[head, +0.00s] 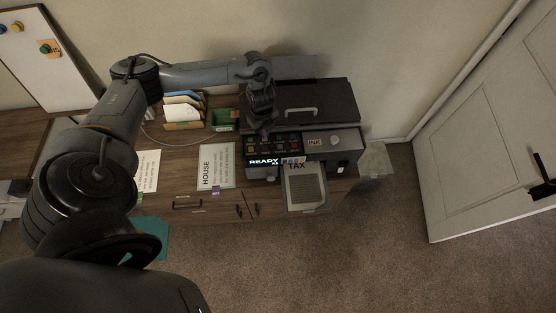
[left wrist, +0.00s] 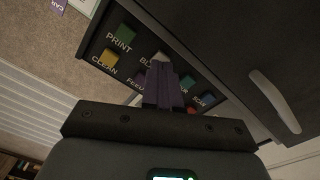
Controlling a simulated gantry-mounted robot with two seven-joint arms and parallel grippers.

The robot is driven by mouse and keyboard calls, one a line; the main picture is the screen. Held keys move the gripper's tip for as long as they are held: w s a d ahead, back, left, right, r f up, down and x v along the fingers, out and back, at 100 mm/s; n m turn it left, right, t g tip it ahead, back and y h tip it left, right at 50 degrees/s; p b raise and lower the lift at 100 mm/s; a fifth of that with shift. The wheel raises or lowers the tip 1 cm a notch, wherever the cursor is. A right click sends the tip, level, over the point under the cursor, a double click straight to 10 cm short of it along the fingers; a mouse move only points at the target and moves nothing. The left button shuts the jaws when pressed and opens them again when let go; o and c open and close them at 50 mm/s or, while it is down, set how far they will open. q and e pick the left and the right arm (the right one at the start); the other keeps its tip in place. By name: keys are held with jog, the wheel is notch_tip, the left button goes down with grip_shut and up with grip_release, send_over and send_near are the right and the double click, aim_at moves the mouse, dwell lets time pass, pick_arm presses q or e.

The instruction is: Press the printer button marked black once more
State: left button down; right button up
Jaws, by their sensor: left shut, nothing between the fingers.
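The dark printer (head: 320,100) stands on the desk, its front panel reading READY. In the left wrist view the button panel (left wrist: 192,78) shows a green button over PRINT, a yellow one over CLEAN, and purple, blue and red ones. A label starting "BL" (left wrist: 147,60) is partly hidden by my left gripper (left wrist: 160,66). Its purple fingers are shut and empty, with the tips over or at the button by that label. I cannot tell whether they touch it. In the head view my left gripper (head: 264,132) is above the panel's left part. My right gripper is not in view.
A TAX sheet (head: 306,188) lies at the printer's front, near the INK part (head: 316,142). A HOUSE sheet (head: 216,166) and a file rack (head: 183,112) are on the desk to the left. The printer's lid handle (left wrist: 275,100) rises beside the panel.

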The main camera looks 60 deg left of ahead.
pick_arm(q)
jog(key=shift+f+b, duration=0.6)
jog(key=shift+f, duration=0.4)
dwell(0.3)
jog(key=shift+r, duration=0.15)
dwell(0.3)
jog(key=shift+r+p, duration=0.15)
jog(key=shift+p, duration=0.15)
notch_tip(320, 180, up, 6)
jog(key=p, duration=0.6)
jog(key=shift+r, duration=0.25)
